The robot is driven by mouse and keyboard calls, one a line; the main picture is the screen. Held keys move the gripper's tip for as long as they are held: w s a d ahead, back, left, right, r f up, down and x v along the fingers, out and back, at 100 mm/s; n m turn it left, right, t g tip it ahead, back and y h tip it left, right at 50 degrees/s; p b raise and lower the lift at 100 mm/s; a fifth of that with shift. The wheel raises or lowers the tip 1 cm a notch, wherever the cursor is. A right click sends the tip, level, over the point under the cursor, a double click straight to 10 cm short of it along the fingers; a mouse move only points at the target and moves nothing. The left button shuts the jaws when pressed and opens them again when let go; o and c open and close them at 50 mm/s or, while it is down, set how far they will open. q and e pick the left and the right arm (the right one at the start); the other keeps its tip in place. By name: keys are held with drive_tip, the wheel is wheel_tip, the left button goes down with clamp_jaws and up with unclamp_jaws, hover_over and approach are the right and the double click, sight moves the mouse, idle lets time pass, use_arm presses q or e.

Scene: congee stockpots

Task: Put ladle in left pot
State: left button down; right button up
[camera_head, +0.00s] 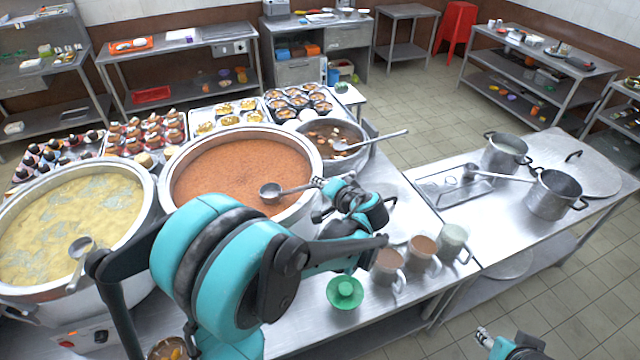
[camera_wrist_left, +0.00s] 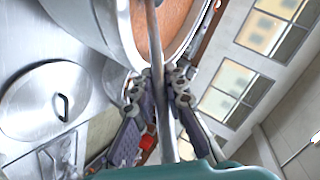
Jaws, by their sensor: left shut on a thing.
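My left gripper (camera_head: 328,187) is shut on the handle of a metal ladle (camera_head: 270,193). The ladle's bowl is over the near right part of the middle pot (camera_head: 167,190) of orange-red congee; I cannot tell whether it touches the congee. In the left wrist view the fingers (camera_wrist_left: 156,88) close on the ladle handle (camera_wrist_left: 155,45), with the pot rim behind. The left pot (camera_head: 150,215) holds pale yellow congee, and another ladle (camera_head: 80,262) hangs over its near rim. My right gripper (camera_head: 485,337) is low at the right; its jaws are too small to read.
Behind the pots are trays of small bowls (camera_head: 225,115) and a brown-filled pot with a ladle (camera_head: 370,140). Two steel pots (camera_head: 553,195) stand on the right table.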

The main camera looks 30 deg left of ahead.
use_arm(q)
drive_tip(key=shift+d, duration=0.1)
drive_tip(key=shift+f+b, duration=0.3)
drive_tip(key=shift+b, duration=0.2)
idle(0.4)
drive_tip(key=c, duration=1.5)
unclamp_jaws()
drive_tip(key=v, duration=1.2)
